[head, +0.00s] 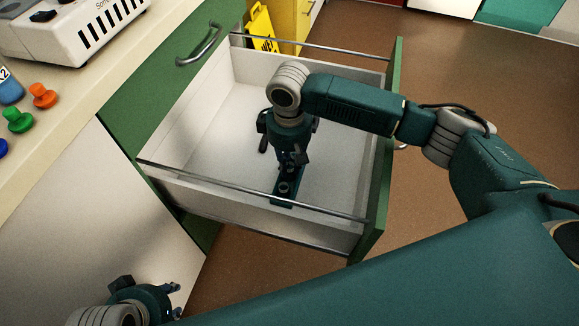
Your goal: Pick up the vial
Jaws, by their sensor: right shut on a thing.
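My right gripper (289,164) reaches down into the open drawer (200,135). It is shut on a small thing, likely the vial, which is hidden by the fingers. A narrow dark blue rack (281,201) with round spots along its top lies on the drawer floor, directly below and in front of the fingertips. Whether the held thing still touches the rack, I cannot tell. My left gripper (174,300) is at the bottom left, outside the drawer, with its fingers apart and nothing seen between them.
The drawer has metal side rails (240,187) and a green front panel (382,190) close to my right arm. A counter at the left holds a white device (75,30) and several coloured knobbed pieces. A yellow sign (262,27) stands behind the drawer.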

